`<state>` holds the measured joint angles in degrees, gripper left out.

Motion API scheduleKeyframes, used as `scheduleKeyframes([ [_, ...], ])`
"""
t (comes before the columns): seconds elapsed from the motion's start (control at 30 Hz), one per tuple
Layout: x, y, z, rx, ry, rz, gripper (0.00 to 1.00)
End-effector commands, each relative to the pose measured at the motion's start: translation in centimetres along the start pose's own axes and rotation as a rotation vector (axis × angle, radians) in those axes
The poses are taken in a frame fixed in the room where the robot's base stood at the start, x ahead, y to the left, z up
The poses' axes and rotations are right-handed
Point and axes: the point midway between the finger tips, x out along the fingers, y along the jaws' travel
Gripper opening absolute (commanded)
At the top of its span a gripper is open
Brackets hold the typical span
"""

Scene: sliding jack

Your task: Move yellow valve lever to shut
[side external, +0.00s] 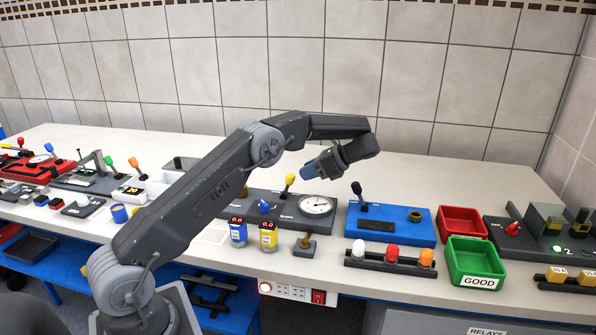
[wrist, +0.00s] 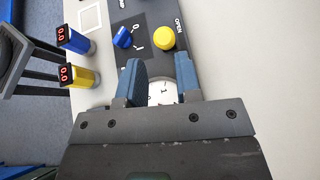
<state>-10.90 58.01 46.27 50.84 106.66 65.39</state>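The yellow valve lever (side external: 290,179) stands on a dark grey panel (side external: 240,199) in the middle of the bench, its dark stem tilted slightly right. In the wrist view its round yellow knob (wrist: 164,38) shows from above, beside the word OPEN. A SHUT mark cannot be made out. My gripper (side external: 309,171) hangs above the panel, just right of the lever in the side view. In the wrist view my gripper (wrist: 158,66) is open and empty, its two blue fingers apart. The knob lies beyond the fingertips, not touched.
A round gauge (side external: 316,206) sits right of the lever, below my fingers. A blue knob (wrist: 122,38) is on the same panel. Blue (side external: 238,233) and yellow (side external: 268,236) counters stand in front. A blue panel (side external: 390,226) with a black lever stands to the right.

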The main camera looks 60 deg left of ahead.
Motion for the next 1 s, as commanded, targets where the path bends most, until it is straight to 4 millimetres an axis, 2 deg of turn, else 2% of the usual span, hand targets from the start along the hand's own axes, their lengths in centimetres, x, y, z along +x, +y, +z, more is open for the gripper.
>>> scheduleKeyframes([
  [0.03,0.7,0.3,1.3,-0.028,0.082,0.023,0.26],
  [0.1,1.6,1.1,2.6,-0.080,0.234,0.068,0.20],
  [0.3,4.7,2.4,5.2,-0.289,0.672,0.268,0.00],
  [0.47,7.1,1.9,8.2,-0.534,1.012,0.455,0.00],
  [0.6,8.9,0.8,11.9,-0.782,1.264,0.585,0.00],
  [0.7,9.9,0.3,14.1,-0.919,1.380,0.644,0.00],
  [0.8,10.5,-0.1,15.4,-0.998,1.445,0.675,0.00],
  [0.9,10.8,-0.2,15.7,-1.028,1.469,0.687,0.00],
  [1.0,10.8,-0.5,14.8,-1.028,1.471,0.690,0.00],
])
